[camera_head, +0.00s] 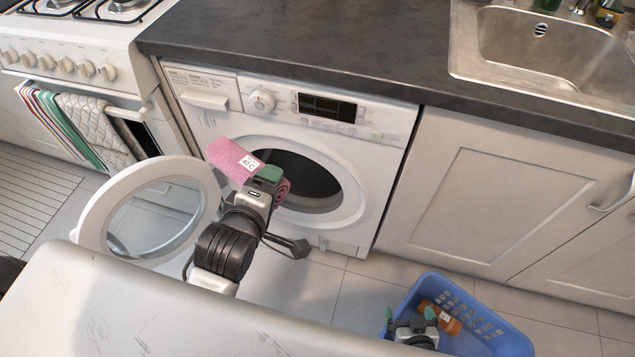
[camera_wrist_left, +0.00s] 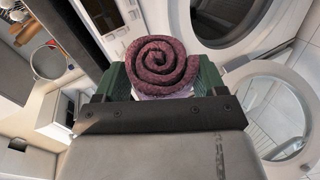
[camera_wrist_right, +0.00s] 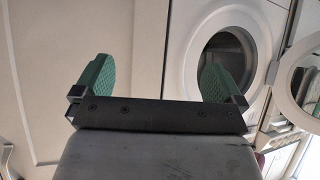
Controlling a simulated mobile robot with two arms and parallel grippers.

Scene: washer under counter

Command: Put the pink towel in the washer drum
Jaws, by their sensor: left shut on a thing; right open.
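The pink towel (camera_head: 230,158) is rolled up and has a white "40 C" label. My left gripper (camera_head: 268,178) is shut on it; in the left wrist view the towel's spiral end (camera_wrist_left: 162,68) shows between the green fingers. It is held in front of the washer (camera_head: 385,140), overlapping the dark drum opening (camera_head: 308,180) in the head view. I cannot tell whether any of it is inside. The round door (camera_head: 90,208) stands open to the left. My right gripper (camera_head: 410,322) is low at the right, open and empty in the right wrist view (camera_wrist_right: 158,80).
A blue basket (camera_head: 497,340) on the floor holds an orange-brown rolled cloth (camera_head: 441,318); my right gripper overlaps its left side. A dark counter (camera_head: 300,50) runs above the washer. A stove (camera_head: 70,60) stands left, a sink (camera_head: 550,45) right.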

